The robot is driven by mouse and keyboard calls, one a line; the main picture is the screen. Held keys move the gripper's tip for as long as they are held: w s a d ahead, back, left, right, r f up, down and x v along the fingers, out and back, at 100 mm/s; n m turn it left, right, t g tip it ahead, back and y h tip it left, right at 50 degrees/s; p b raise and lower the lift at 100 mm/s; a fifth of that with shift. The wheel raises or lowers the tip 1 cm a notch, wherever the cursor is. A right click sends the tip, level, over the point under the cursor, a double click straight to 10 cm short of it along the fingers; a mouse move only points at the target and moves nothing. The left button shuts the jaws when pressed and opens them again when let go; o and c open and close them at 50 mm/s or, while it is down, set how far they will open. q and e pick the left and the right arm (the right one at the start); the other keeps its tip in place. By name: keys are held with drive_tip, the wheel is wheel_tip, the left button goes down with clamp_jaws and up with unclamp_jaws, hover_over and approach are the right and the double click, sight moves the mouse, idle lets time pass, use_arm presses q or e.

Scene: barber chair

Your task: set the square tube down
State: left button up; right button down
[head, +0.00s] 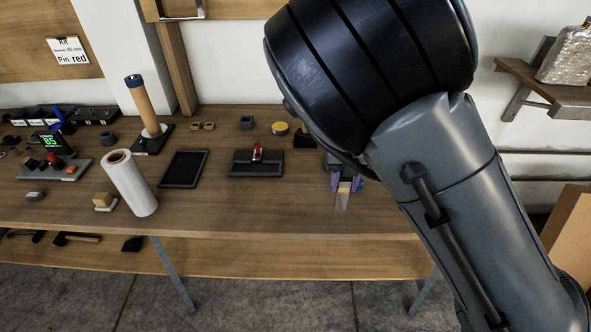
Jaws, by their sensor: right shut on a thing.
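The square tube (342,199) shows in the head view as a small pale grey, upright piece near the front edge of the workbench, right of centre. My right gripper (345,185), with purple-looking fingers, is shut on it from above. My large grey right arm covers much of the gripper. I cannot tell whether the tube's lower end touches the bench. My left gripper is not in view.
The wooden workbench (230,215) holds a black tray (183,169), a dark block with a red part (257,164), a white roll (130,183) and a yellow round item (279,128). Bare wood lies left of the tube, along the front edge.

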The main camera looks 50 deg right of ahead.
drive_tip(key=w+d+f+b, duration=0.1)
drive_tip(key=f, duration=0.1)
drive_tip(key=w+d+f+b, duration=0.1)
drive_tip(key=w+f, duration=0.1)
drive_tip(key=f, duration=0.1)
drive_tip(key=w+f+b, duration=0.1)
drive_tip(key=w+f, duration=0.1)
drive_tip(key=shift+d+f, duration=0.25)
drive_tip(key=shift+d, duration=0.15)
drive_tip(key=shift+r, duration=0.1)
drive_tip(key=c, duration=0.7)
unclamp_jaws()
